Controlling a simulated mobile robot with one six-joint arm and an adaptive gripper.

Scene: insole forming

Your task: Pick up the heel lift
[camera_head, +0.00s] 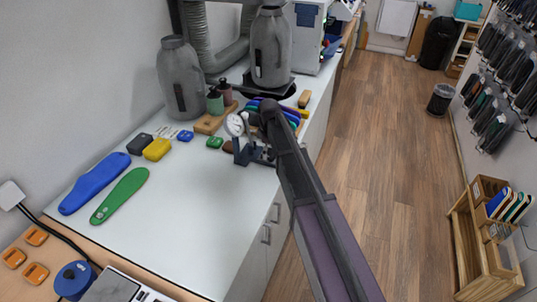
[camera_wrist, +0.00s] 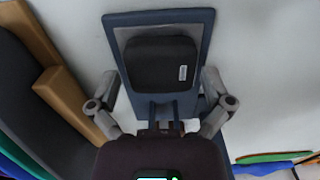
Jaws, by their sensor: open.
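In the wrist view a black rounded pad (camera_wrist: 162,63) with a small white label lies on a dark blue-grey rectangular plate (camera_wrist: 118,27). The pad looks like the heel lift, though I cannot be sure. My gripper (camera_wrist: 159,82) is open, with one finger on each side of the lower part of the pad and plate. Nothing is held between the fingers. The height gap to the pad cannot be judged. In the head view my arm reaches over the white bench (camera_head: 200,215), and its end hides the pad there.
A blue insole (camera_head: 94,184) and a green insole (camera_head: 119,196) lie at the bench's left. A yellow block (camera_head: 157,149), black block (camera_head: 139,143) and grey bottle-like forms (camera_head: 181,80) stand behind. A wooden-edged rack (camera_wrist: 62,90) is close at left in the wrist view. The bench's front-middle is clear.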

